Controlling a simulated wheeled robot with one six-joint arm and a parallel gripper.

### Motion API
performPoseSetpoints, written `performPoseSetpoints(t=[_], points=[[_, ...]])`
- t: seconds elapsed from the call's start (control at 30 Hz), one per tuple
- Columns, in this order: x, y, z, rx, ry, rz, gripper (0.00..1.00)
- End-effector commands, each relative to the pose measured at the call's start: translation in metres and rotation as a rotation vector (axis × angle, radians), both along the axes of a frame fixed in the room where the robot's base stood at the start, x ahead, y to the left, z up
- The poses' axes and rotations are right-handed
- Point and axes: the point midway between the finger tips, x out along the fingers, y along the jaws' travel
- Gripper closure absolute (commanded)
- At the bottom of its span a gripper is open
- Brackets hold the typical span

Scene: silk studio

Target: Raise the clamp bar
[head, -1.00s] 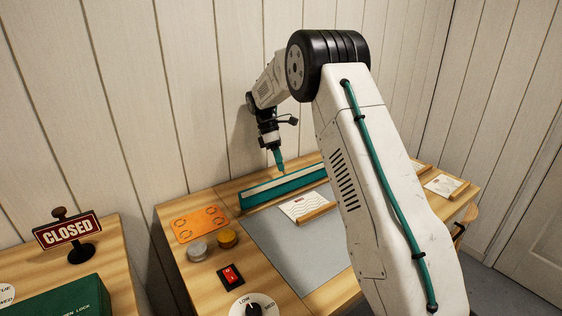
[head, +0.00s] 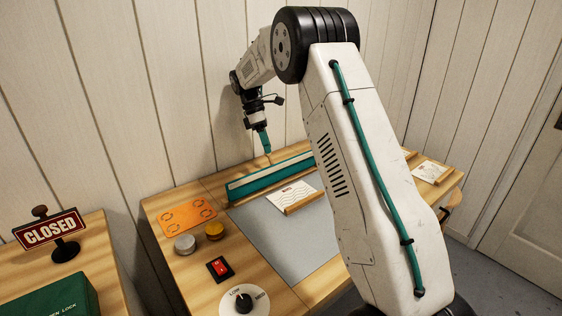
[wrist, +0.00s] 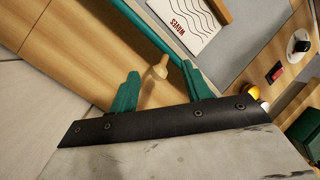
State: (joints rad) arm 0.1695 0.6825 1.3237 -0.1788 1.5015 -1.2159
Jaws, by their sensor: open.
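The clamp bar (head: 270,178) is a long teal bar with a pale strip along it, lying across the back of the work table. In the wrist view its teal edge (wrist: 150,36) runs diagonally past the fingers. A small wooden knob (wrist: 159,70) on a short stem shows between my fingertips. My gripper (wrist: 160,75) has teal fingers that stand apart, one on each side of the knob, with visible gaps. In the head view my gripper (head: 267,149) points down just above the bar's rear edge. Whether the bar is lifted is hard to tell.
A printed card (head: 292,195) with a wooden strip lies on the grey mat (head: 290,240) before the bar. An orange sheet (head: 188,215), two round tins, a red switch (head: 220,268) and a dial (head: 244,301) sit left and front. The wall is close behind.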

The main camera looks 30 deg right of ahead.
Motion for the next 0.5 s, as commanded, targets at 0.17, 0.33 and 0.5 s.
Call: performPoseSetpoints(t=[0.17, 0.33, 0.5], points=[[-0.035, 0.007, 0.003, 0.002, 0.004, 0.001, 0.52], [-0.073, 0.015, 0.007, 0.001, 0.003, 0.0, 0.52], [-0.111, 0.023, 0.01, 0.001, 0.003, 0.0, 0.52]])
